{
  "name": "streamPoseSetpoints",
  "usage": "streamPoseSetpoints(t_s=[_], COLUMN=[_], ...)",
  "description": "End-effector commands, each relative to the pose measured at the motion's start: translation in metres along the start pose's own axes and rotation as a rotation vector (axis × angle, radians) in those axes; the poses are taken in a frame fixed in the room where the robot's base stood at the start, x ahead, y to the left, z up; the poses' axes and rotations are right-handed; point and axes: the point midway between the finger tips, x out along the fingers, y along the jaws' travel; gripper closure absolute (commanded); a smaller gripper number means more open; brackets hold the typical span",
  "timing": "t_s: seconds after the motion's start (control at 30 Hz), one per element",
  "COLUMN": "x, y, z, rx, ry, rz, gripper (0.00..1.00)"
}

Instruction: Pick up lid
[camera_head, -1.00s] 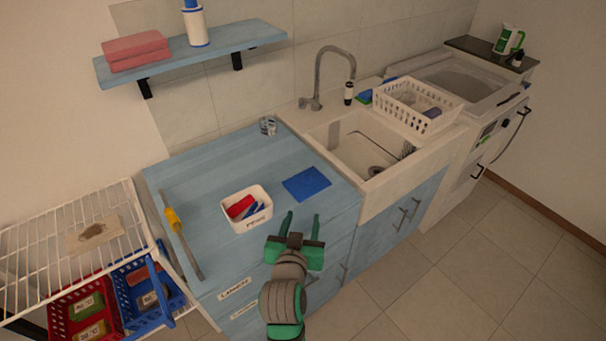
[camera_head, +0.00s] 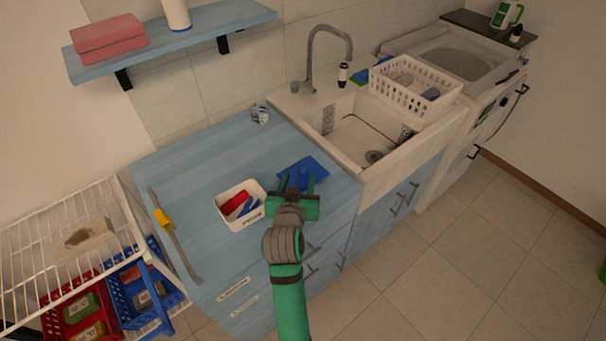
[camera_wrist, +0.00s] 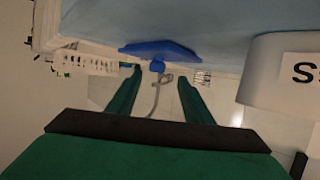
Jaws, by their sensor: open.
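The lid is a flat blue square (camera_head: 303,168) lying on the blue countertop near its front right corner, beside the sink. In the wrist view the lid (camera_wrist: 170,50) shows edge-on, with a small blue knob at its middle. My gripper (camera_head: 297,183) is open at the lid's near side and covers part of it in the head view. In the wrist view the fingertips of my gripper (camera_wrist: 158,75) are spread to either side of the knob, which appears level with or just beyond the tips. I cannot tell whether they touch it.
A white container (camera_head: 242,219) with red and blue items stands just left of my gripper; its labelled side (camera_wrist: 285,75) is close in the wrist view. A yellow-handled tool (camera_head: 175,232) lies at the counter's left edge. The sink (camera_head: 353,138) is right.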

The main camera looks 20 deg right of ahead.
Motion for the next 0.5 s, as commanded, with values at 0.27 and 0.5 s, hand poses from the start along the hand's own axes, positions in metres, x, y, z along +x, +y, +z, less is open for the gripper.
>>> streamPoseSetpoints(t_s=[0.27,0.5], x=[0.037,0.045], y=[0.006,0.005], z=[0.001,0.001], rx=[0.0,0.0], ry=[0.0,0.001], rz=[0.001,-0.001], gripper=[0.54,0.54])
